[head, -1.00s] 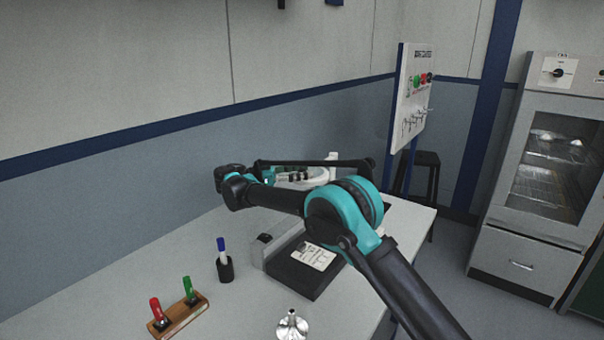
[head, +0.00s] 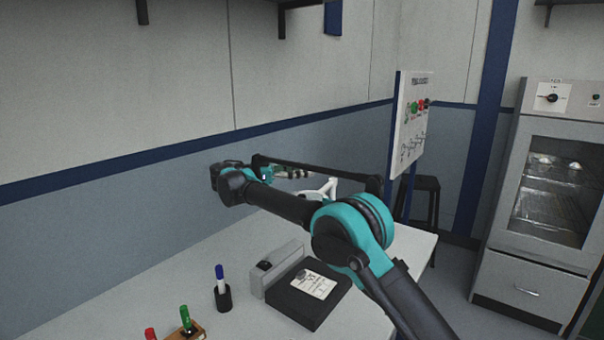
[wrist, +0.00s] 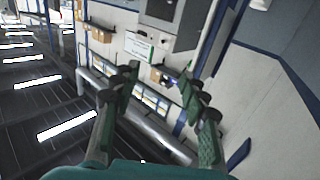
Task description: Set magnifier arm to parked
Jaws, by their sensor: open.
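The magnifier arm (head: 330,171) shows in the head view as a thin black bar above the far part of the bench. Its right end meets a dark upright part behind my arm. A white curved part (head: 328,188), perhaps the magnifier's ring, shows below the bar and is partly hidden. My gripper (head: 295,174) is beside the bar's left part, close to it in the picture; I cannot tell whether they touch. In the wrist view my gripper (wrist: 157,88) has its two green fingers apart, with nothing visible between them. The magnifier arm is not clearly visible there.
A black-topped box (head: 308,296) with a paper label, a pen cup (head: 222,298) and a wooden holder (head: 190,331) stand on the bench (head: 130,290). A board (head: 410,120) stands behind, and a glass-doored cabinet (head: 550,190) is at right.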

